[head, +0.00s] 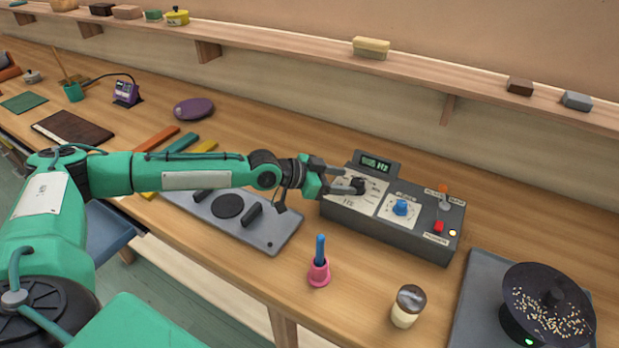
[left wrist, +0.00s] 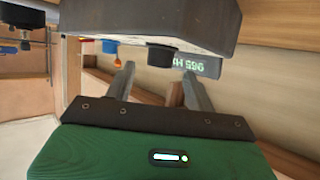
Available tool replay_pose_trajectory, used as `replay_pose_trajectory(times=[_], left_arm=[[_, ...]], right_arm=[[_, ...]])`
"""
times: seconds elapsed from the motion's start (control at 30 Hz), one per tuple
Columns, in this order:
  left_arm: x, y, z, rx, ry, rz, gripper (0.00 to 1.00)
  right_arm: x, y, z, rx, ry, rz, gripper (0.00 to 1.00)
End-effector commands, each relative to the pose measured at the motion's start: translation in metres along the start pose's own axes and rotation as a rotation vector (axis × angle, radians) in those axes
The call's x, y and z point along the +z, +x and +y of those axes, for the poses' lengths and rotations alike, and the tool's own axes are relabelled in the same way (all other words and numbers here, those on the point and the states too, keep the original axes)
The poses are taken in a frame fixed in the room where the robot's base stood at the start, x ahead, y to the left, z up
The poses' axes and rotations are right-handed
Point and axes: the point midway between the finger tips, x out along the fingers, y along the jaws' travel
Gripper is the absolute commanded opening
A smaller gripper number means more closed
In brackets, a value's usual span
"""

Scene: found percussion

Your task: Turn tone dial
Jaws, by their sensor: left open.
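The grey control box (head: 387,237) stands on the bench with a small green-lit display (head: 375,164) at its back left. The black tone dial (head: 359,185) is on its left white panel, partly covered by my gripper. My left gripper (head: 347,180) is open at this dial, its fingers pointing right. In the left wrist view the box (left wrist: 150,22) is at the top, and the black dial (left wrist: 160,55) appears between the lines of the two fingers (left wrist: 160,82), near their tips. I cannot tell whether the fingers touch it. My right gripper is out of view.
A blue knob (head: 400,207), a red button (head: 438,227) and a lever (head: 444,200) are on the same box. A grey plate (head: 278,238) lies under my arm.

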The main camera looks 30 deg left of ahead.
Motion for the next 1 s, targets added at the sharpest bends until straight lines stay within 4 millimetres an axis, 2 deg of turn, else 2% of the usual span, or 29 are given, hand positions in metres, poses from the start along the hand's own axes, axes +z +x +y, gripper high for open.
replay_pose_trajectory(times=[0.1,0.2,0.5,0.7,1.0], left_arm=[[0.003,-0.022,0.0,-0.002,0.001,0.0,0.55],[0.004,-0.039,-0.001,-0.004,0.0,0.0,0.55],[0.003,-0.085,-0.001,-0.003,-0.001,0.0,0.55],[0.001,-0.099,0.0,0.0,0.0,0.001,0.55],[-0.001,-0.101,0.0,0.0,0.001,0.001,0.55]], right_arm=[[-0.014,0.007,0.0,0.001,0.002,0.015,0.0],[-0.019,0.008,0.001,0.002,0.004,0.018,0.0],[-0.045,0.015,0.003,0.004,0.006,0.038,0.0],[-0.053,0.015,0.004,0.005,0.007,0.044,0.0],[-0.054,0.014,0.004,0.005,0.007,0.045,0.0]])
